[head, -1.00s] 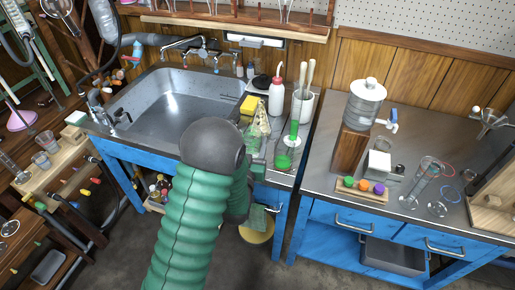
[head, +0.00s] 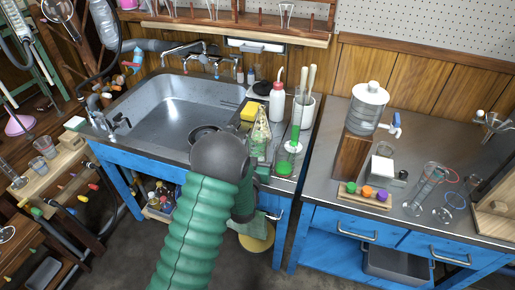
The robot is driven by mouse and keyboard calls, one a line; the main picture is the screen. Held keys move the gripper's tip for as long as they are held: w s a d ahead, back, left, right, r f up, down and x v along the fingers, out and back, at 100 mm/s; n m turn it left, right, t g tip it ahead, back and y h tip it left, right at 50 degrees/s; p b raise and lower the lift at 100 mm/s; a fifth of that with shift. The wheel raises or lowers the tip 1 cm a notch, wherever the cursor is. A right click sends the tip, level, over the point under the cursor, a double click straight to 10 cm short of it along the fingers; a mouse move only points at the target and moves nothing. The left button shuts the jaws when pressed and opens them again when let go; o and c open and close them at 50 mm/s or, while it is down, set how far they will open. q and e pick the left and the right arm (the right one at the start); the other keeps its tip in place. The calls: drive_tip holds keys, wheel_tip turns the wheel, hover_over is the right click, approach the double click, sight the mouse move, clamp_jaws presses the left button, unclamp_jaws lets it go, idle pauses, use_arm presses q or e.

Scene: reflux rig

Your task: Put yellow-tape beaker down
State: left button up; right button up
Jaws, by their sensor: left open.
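My left arm in its green ribbed sleeve reaches up the middle of the head view to the front edge of the sink bench. My left gripper (head: 262,173) is open at the bench edge, mostly hidden behind my dark wrist. A clear glass beaker (head: 258,149) stands on the counter right of the sink, just beyond the gripper. I cannot make out yellow tape on it, nor whether the fingers touch it. My right gripper is out of view.
A yellow sponge (head: 250,110), a white wash bottle (head: 277,103) and a white jar of pestles (head: 303,108) crowd the counter behind. The steel sink (head: 165,115) lies left. A gap separates the right bench (head: 330,180), with its water dispenser (head: 366,108).

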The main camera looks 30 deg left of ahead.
sight(257, 148)
use_arm(q)
drive_tip(key=shift+d, duration=0.1)
drive_tip(key=shift+s, duration=0.15)
drive_tip(key=shift+o, duration=0.4)
drive_tip(key=p+v, duration=0.1)
drive_tip(key=v, duration=1)
drive_tip(key=shift+s, duration=0.2)
drive_tip(key=s+d+r+p, duration=0.2)
drive_tip(key=s+p, duration=0.3)
drive_tip(key=p, duration=0.6)
drive_tip(key=shift+y, duration=0.3)
drive_tip(key=b+x, duration=0.2)
drive_tip(key=x, duration=0.3)
drive_tip(key=b+x, duration=0.2)
drive_tip(key=x, duration=0.3)
drive_tip(key=shift+a+f, duration=0.1)
drive_tip(key=shift+f, duration=0.1)
drive_tip(key=x, duration=0.5)
drive_tip(key=shift+w+d+f+b, duration=0.1)
drive_tip(key=shift+w+d+b, duration=0.2)
drive_tip(key=shift+w, duration=0.2)
drive_tip(key=shift+s, duration=0.1)
drive_tip(key=c, duration=1.6)
drive_tip(key=shift+c, duration=0.2)
